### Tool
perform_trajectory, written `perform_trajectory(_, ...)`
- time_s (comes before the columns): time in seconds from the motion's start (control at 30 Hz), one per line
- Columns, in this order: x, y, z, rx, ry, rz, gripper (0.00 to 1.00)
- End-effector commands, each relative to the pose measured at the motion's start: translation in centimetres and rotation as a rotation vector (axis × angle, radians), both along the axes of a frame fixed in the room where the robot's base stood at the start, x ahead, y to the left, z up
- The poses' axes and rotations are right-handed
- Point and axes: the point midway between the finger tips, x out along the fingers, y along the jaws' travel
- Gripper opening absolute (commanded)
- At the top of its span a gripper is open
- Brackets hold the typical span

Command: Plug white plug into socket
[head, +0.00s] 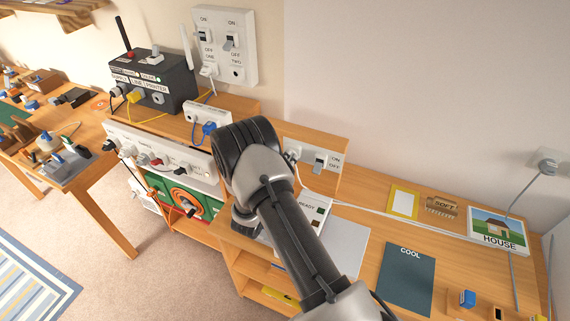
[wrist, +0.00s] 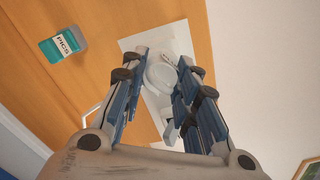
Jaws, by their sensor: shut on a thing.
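The white plug (wrist: 160,76) shows as a rounded white body between the finger pads of my gripper (wrist: 162,60) in the wrist view, and the gripper is shut on it. The plug is right in front of a white socket plate (wrist: 131,43) on a wooden board. I cannot tell whether its pins are in the socket, since the plug and fingers hide the holes. In the head view the plate (head: 306,158) shows with its ON/OFF switch (head: 320,164), just right of my arm. My arm hides the gripper there. A white cable (head: 375,211) runs right along the desk.
A blue-green PICS box (wrist: 63,44) lies left of the plate in the wrist view. A black box (head: 155,82) with plugs and a two-switch wall plate (head: 226,45) stand at the upper left. A dark COOL folder (head: 407,281) and a HOUSE picture (head: 497,229) lie on the desk.

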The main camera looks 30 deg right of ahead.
Motion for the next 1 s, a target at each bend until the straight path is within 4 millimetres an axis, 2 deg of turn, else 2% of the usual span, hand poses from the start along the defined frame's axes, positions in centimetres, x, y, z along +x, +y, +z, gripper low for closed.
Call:
perform_trajectory(0.13, 0.3, -0.3, 0.0, 0.0, -0.001, -0.001, 0.0)
perform_trajectory(0.17, 0.3, -0.3, 0.0, 0.0, 0.0, 0.0, 0.29)
perform_trajectory(0.5, 0.3, -0.3, 0.0, 0.0, 0.0, 0.001, 0.51)
perform_trajectory(0.83, 0.2, -0.1, 0.0, 0.0, 0.0, 0.001, 0.51)
perform_trajectory(1.0, -0.9, 1.4, 0.0, 0.0, 0.002, 0.004, 0.51)
